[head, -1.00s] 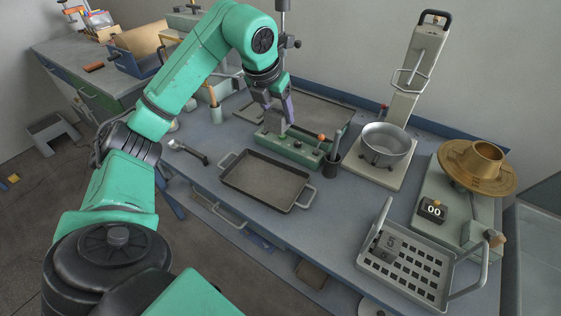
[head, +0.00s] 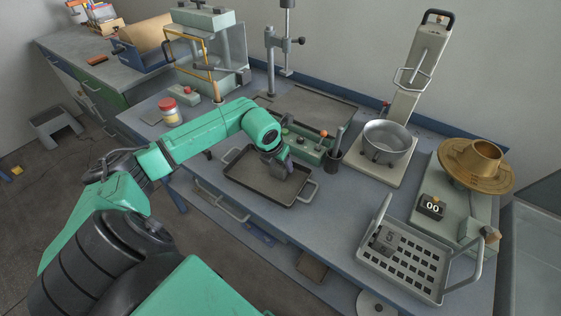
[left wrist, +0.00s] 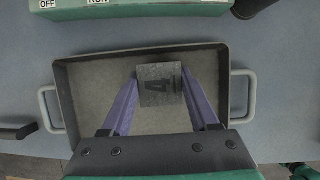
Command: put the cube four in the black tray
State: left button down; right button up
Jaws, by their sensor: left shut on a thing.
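The cube four (left wrist: 161,86) is grey with a dark 4 on its face and sits between the purple fingers of my left gripper (left wrist: 163,95). In the head view my left gripper (head: 283,166) points down over the right part of the black tray (head: 250,186), shut on the cube. The tray fills the middle of the left wrist view (left wrist: 72,110), with a handle at each end. The gripper hides most of the cube in the head view, and I cannot tell whether the cube touches the tray floor. My right gripper is not in view.
A green switch box (head: 305,147) and a dark cup (head: 329,160) stand just behind the tray. A metal pot (head: 386,143) stands to the right. A grey perforated basket (head: 405,262) holds a cube marked 5 (head: 387,239). Bare bench lies right of the tray.

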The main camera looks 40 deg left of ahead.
pick_arm(q)
jog(key=shift+f, duration=0.1)
jog(key=shift+c, duration=0.7)
grip_release()
jog(key=b+v, duration=0.2)
jog(key=v, duration=1)
jog(key=shift+b, duration=0.4)
jog(key=shift+s+d, duration=0.1)
